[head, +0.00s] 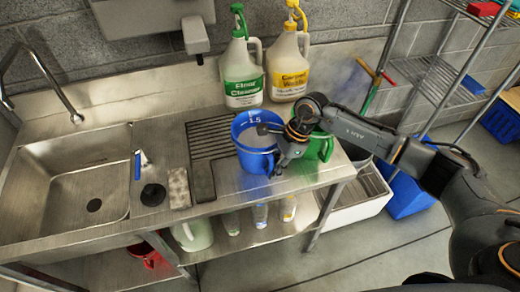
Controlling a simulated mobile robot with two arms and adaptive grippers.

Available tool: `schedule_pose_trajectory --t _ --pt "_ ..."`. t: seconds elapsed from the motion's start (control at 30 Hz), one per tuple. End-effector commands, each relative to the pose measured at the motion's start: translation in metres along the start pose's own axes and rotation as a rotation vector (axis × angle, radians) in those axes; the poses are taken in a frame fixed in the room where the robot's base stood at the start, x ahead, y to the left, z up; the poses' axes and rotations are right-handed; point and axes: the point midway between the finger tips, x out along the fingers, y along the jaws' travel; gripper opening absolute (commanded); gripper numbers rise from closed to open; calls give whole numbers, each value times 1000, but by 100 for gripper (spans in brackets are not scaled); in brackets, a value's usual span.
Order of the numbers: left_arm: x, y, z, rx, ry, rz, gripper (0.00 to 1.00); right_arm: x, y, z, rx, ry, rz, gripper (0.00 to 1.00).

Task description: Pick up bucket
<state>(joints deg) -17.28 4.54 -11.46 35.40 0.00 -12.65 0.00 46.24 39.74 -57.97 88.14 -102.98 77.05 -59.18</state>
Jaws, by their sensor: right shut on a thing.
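A blue bucket (255,162) with white level marks stands on the metal counter, right of the ribbed drain area. A green bucket (326,150) stands just to its right, partly hidden behind my right arm. My right gripper (272,148) reaches in from the right and is shut at the right side of the blue bucket's rim. The bucket looks upright; whether its base touches the counter is hard to tell. My left gripper is out of view.
A steel sink (75,180) lies at left, with a brush (138,165) and a sponge (178,188) beside it. A wire shelf (435,80) and a blue bin (405,195) are at right.

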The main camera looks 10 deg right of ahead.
Motion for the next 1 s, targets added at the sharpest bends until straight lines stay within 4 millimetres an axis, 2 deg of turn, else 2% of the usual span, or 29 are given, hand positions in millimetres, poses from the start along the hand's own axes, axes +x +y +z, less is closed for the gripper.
schedule_pose_trajectory --t 0.47,0.83,1.0 --pt "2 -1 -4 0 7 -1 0 -4 1 1 1 3 3 0" --pt "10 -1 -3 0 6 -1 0 -30 -1 12 -3 1 -4 0" --pt "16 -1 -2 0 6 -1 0 -43 13 16 -3 0 -3 0"
